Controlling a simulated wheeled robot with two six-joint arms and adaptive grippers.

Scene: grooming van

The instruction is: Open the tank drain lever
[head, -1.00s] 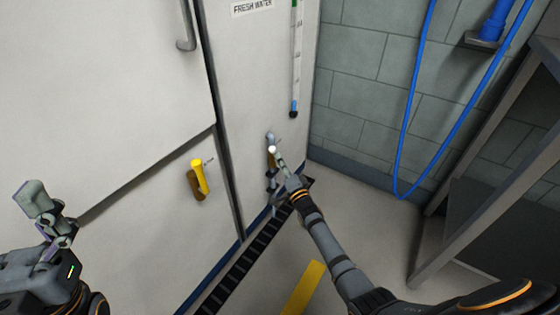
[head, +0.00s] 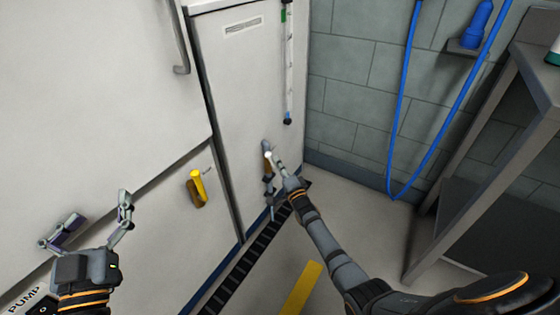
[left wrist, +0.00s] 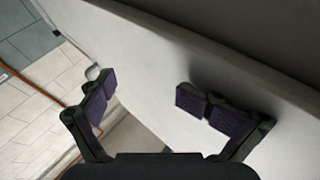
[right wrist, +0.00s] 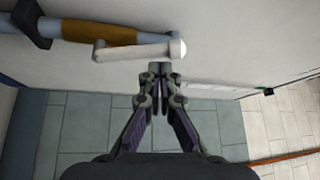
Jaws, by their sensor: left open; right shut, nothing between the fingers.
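A pale lever (head: 268,157) with a rounded white end sits on a grey pipe with a bronze-coloured valve body, low on the fresh water panel. In the right wrist view the lever (right wrist: 130,51) lies roughly along the pipe, beside the bronze part (right wrist: 100,33). My right gripper (head: 280,167) is shut and empty. Its fingertips (right wrist: 160,68) are close to the lever's rounded end; I cannot tell if they touch. My left gripper (head: 93,218) is open and empty, well left of the lever, by the white cabinet. The left wrist view shows its spread fingers (left wrist: 144,98).
A yellow handle (head: 198,185) is on the white panel left of the lever. A gauge tube (head: 288,65) is above the lever. A floor grate (head: 245,268) runs below. A blue hose (head: 391,145) hangs at right, beside a grey table frame (head: 480,165).

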